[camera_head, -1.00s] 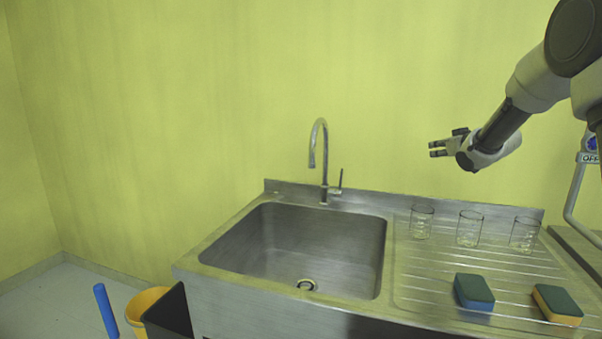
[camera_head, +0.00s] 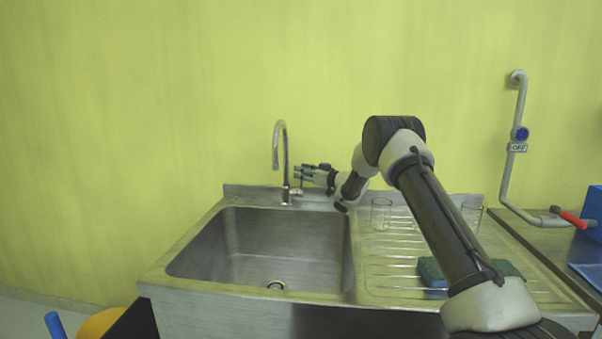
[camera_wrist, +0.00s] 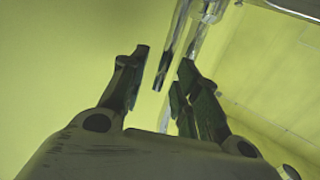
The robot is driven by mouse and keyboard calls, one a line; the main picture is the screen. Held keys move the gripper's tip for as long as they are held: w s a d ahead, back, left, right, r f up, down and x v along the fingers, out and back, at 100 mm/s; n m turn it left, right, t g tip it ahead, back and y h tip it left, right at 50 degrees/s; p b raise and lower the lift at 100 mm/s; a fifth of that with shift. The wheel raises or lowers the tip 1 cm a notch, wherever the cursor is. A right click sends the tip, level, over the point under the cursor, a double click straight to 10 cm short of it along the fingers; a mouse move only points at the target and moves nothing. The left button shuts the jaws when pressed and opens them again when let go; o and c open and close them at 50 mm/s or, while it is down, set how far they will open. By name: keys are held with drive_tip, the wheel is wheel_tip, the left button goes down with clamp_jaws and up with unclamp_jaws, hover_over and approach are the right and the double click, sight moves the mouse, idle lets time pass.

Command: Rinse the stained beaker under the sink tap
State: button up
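My gripper (camera_head: 298,170) is open and empty, just right of the tap (camera_head: 285,150) and above its side handle (camera_head: 296,190). In the wrist view, its two dark fingers (camera_wrist: 165,68) are spread apart, with the chrome tap (camera_wrist: 200,35) beyond them. I cannot tell whether a finger touches the tap. No water shows. A clear beaker (camera_head: 381,215) stands upright at the left of the ribbed drainboard. Another beaker (camera_head: 471,214) stands further right, beyond my arm. I can make out no stain on either. The sink basin (camera_head: 225,262) looks empty.
A blue-and-green sponge (camera_head: 430,272) lies on the drainboard, and another sponge (camera_head: 507,269) shows partly behind my arm. A wall pipe with an OFF sign (camera_head: 517,147) and a red-handled valve (camera_head: 573,220) stand at the right. A yellow bucket (camera_head: 100,322) is at lower left.

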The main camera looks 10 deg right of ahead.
drive_tip(key=shift+w+a, duration=0.25)
drive_tip(key=shift+w, duration=0.05)
clamp_jaws()
